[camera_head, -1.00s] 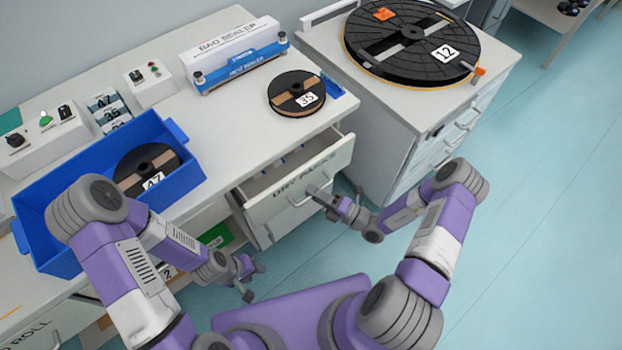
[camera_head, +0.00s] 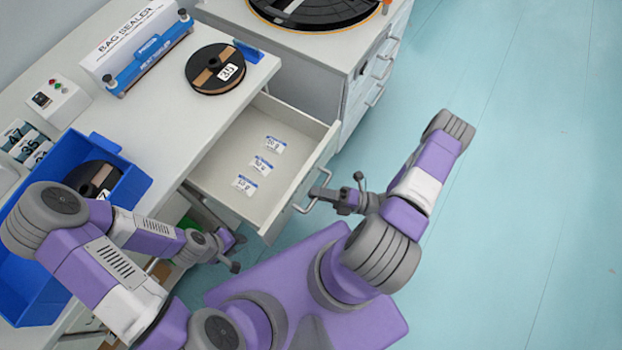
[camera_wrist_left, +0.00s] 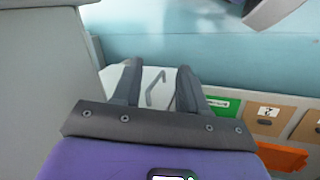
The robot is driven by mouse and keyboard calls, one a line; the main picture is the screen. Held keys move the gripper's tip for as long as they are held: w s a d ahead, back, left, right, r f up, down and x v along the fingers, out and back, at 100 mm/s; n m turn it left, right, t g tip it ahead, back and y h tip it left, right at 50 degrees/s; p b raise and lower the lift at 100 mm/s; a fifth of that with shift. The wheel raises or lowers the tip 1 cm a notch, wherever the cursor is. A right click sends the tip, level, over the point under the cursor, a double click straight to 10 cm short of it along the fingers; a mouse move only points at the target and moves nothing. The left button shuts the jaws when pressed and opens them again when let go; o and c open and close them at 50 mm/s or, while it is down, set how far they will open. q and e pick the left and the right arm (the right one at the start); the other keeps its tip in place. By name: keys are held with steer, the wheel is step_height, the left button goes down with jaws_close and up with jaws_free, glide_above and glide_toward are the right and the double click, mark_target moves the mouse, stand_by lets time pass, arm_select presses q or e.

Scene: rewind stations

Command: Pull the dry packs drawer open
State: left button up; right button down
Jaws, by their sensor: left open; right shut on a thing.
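The dry packs drawer (camera_head: 212,182) is pulled well out from under the white worktop in the head view. Several small white and blue packs (camera_head: 262,165) lie on its floor. My right gripper (camera_head: 318,194) is shut on the drawer's handle (camera_head: 307,203) at the drawer front. The drawer's label faces away and is hidden. My left gripper (camera_head: 238,252) is open and empty, low beside the drawer's near left side. Its two fingers also show apart in the left wrist view (camera_wrist_left: 155,80).
A blue bin (camera_head: 125,188) holding a reel stands on the worktop at left. A bag sealer (camera_head: 145,55) and a reel marked 35 (camera_head: 203,78) are further back. A cabinet (camera_head: 315,55) with a large black reel stands beyond the drawer. Floor at right is clear.

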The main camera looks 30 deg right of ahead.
steer(key=shift+s, duration=0.15)
steer(key=c, duration=1.1)
jaws_free()
steer(key=shift+d, duration=0.1)
steer(key=v, duration=0.7)
steer(key=shift+s+d, duration=0.1)
steer(key=shift+d, duration=0.1)
steer(key=shift+s, duration=0.1)
